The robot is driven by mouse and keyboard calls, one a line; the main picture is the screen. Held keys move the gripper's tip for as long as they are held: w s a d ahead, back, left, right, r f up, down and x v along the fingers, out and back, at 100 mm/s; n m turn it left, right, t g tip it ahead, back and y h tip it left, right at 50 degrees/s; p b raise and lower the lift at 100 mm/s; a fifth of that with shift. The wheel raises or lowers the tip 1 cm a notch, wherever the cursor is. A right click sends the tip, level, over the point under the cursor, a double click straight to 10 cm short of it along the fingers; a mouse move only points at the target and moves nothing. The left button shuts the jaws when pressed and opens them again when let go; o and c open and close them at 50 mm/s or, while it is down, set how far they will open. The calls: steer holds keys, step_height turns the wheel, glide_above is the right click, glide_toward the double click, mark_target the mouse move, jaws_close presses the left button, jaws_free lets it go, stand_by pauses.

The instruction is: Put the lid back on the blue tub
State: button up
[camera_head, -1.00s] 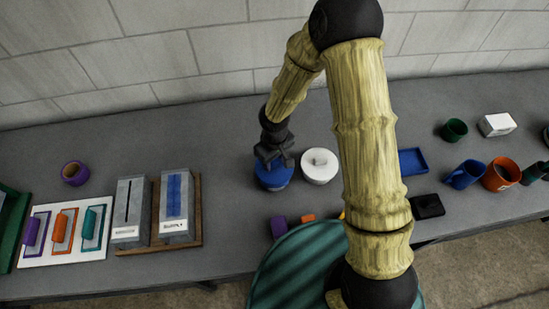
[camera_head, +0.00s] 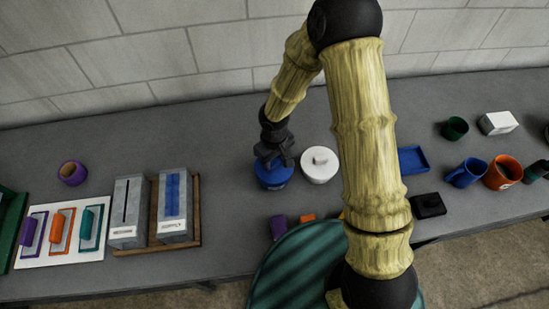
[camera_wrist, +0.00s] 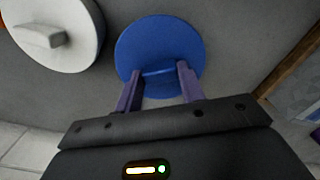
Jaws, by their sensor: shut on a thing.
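My gripper (camera_head: 274,160) is over the blue tub (camera_head: 272,184) in the head view, pointing down. In the wrist view, its two fingers (camera_wrist: 159,82) are shut on the raised grip of the round blue lid (camera_wrist: 160,40). The lid hides the tub from above in the wrist view. In the head view, lid and tub show as one blue round shape, partly hidden by my gripper. I cannot tell whether the lid is fully seated on the rim.
A white lidded tub (camera_head: 319,172) stands close to the right. Purple (camera_head: 279,226) and orange (camera_head: 307,217) blocks lie in front. A blue tray (camera_head: 413,160) and mugs are further right. Two grey boxes (camera_head: 128,205) stand at left. The bench behind the blue tub is clear.

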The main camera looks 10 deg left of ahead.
steer(key=shift+s+a, duration=0.1)
steer(key=shift+s, duration=0.1)
steer(key=shift+w, duration=0.1)
steer(key=shift+d, duration=0.25)
steer(key=shift+a+f+b, duration=0.15)
steer(key=shift+b, duration=0.25)
stand_by(1.1)
stand_by(0.4)
steer(key=o, duration=1.5)
